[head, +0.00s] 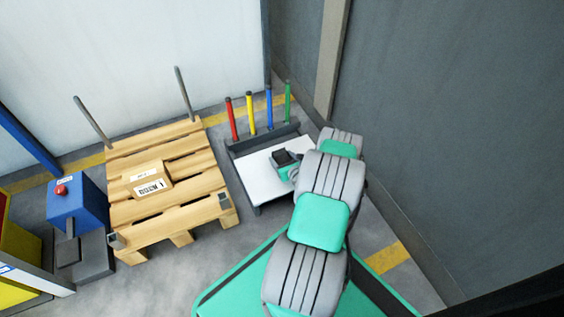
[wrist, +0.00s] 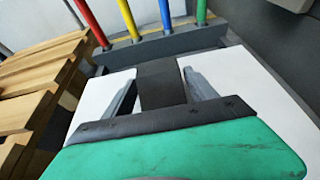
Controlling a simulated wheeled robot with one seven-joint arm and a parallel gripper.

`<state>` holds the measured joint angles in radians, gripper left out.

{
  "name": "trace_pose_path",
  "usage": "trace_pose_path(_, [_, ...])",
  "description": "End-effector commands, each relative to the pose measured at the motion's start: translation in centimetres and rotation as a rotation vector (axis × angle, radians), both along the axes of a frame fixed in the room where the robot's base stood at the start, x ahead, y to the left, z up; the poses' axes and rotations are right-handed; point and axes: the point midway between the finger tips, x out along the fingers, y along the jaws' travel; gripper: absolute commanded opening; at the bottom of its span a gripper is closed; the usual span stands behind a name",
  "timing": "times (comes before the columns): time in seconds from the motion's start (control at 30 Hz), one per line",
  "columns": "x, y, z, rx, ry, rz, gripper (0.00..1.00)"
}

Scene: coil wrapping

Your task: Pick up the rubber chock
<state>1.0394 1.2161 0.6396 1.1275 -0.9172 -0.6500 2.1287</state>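The rubber chock (wrist: 161,84) is a dark block. In the wrist view it stands between the two grey fingers of my gripper (wrist: 160,78). In the head view the chock (head: 287,157) shows as a small black block beside my gripper, over the white top of the low table (head: 262,186). Whether it rests on that top is unclear.
Red, yellow, blue and green posts (head: 250,112) stand on a dark bar at the table's back. A wooden pallet (head: 180,222) with a labelled carton (head: 150,181) lies to the left. A blue box with a red button (head: 78,203) stands farther left. A grey wall (head: 440,130) rises on the right.

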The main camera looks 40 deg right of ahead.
Motion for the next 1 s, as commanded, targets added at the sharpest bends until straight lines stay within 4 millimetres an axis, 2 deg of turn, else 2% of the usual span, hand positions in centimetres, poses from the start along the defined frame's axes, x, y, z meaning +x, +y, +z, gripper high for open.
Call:
trace_pose_path(0.07, [-0.01, 0.00, 0.00, 0.000, 0.000, 0.000, 0.59])
trace_pose_path(0.73, [-0.01, 0.02, -0.01, 0.000, 0.000, 0.000, 0.04])
trace_pose_path(1.0, [0.03, -0.04, 0.34, -0.001, -0.001, 0.000, 0.04])
